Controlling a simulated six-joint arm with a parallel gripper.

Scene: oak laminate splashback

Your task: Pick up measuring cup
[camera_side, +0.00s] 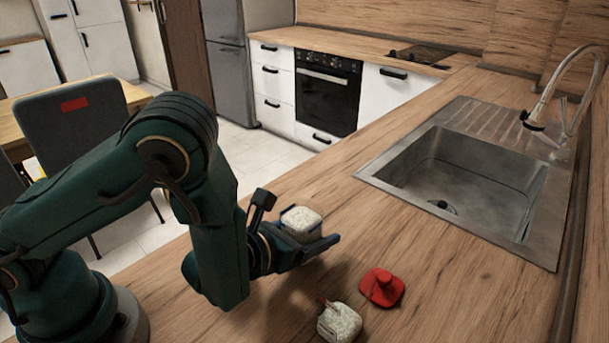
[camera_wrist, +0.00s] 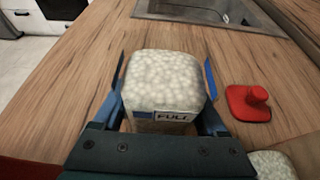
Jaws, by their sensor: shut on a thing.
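The measuring cup, a squarish vessel heaped with pale granules, sits between my fingers in the side view (camera_side: 301,220). In the wrist view, the cup (camera_wrist: 165,82) fills the gap between the blue fingers, and a label reading "FULL" faces me. My gripper (camera_side: 318,245) is shut on it, with one finger along each side; the gripper also shows in the wrist view (camera_wrist: 168,80). The cup looks upright and appears to be above the counter. Its underside is hidden.
A red knobbed piece (camera_side: 382,288) and another pale granular block (camera_side: 340,322) with a pinkish stick-like part lie on the wooden counter (camera_side: 440,290) to the right. A steel sink (camera_side: 465,170) with a faucet (camera_side: 570,100) is beyond. Counter between them is clear.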

